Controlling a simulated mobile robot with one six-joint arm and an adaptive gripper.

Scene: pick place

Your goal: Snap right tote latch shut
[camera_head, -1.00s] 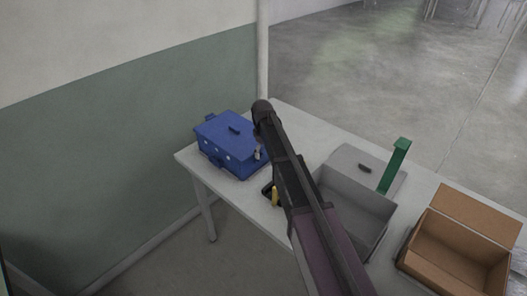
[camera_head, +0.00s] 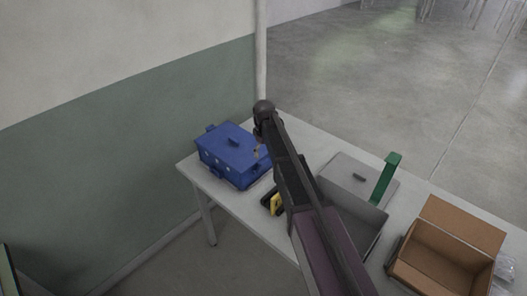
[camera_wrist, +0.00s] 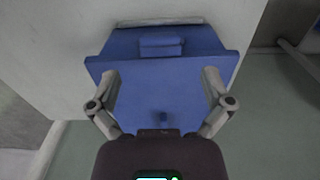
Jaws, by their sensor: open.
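The blue tote (camera_head: 225,152) stands at the left end of the table with its lid on. The lid has a dark blue handle (camera_head: 234,141) on top. Small latch-like parts stick out at its sides. Its right side is partly hidden behind my arm. My gripper (camera_head: 258,152) is beside that right side. In the wrist view the tote (camera_wrist: 160,85) fills the space in front of my open gripper (camera_wrist: 160,78), one finger at each side. A raised blue block (camera_wrist: 161,46) lies beyond the fingertips, and a small blue tab (camera_wrist: 163,118) is nearer. I cannot tell contact.
A wall stands behind the tote at left.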

